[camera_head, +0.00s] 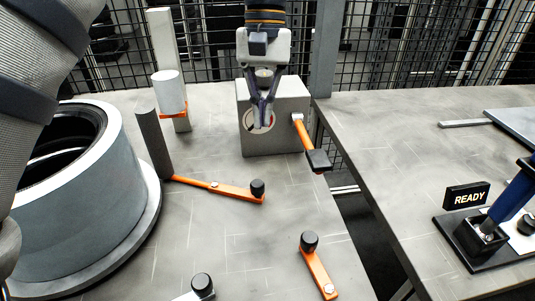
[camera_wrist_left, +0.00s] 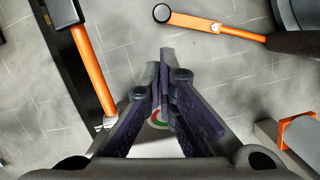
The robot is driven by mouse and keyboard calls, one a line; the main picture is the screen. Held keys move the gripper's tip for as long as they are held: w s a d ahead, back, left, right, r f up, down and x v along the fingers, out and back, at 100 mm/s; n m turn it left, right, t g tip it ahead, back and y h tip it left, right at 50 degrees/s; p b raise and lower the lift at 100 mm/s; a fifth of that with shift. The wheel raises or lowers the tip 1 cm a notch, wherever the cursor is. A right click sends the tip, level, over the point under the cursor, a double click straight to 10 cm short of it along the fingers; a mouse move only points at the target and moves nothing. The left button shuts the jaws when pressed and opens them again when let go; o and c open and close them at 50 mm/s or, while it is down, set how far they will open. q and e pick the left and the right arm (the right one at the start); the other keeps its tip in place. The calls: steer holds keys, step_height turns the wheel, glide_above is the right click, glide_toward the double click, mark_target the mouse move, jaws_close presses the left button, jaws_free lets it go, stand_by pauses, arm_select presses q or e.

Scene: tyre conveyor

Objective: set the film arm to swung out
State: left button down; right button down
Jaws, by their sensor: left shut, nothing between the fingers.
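An orange arm (camera_head: 228,189) with a black knob (camera_head: 258,188) lies low over the grey table, pivoted near its middle. Its left end meets an upright dark roll (camera_head: 151,142) beside the tyre-like ring. No label shows that this is the film arm. The arm also shows at the top of the left wrist view (camera_wrist_left: 215,27), with the dark roll (camera_wrist_left: 292,43) at its right end. My left gripper (camera_head: 262,122) is shut and empty, pointing down in front of the grey box, apart from this arm. My right gripper is not in view.
The grey box (camera_head: 285,142) has a red-green dial and an orange lever (camera_head: 305,136) with a black grip. A white roll (camera_head: 169,91) stands behind. A big grey ring (camera_head: 95,190) fills the left. Another orange lever (camera_head: 318,272) lies in front. A READY sign (camera_head: 467,196) stands right.

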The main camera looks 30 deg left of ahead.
arm_select(q)
steer(key=x, duration=1)
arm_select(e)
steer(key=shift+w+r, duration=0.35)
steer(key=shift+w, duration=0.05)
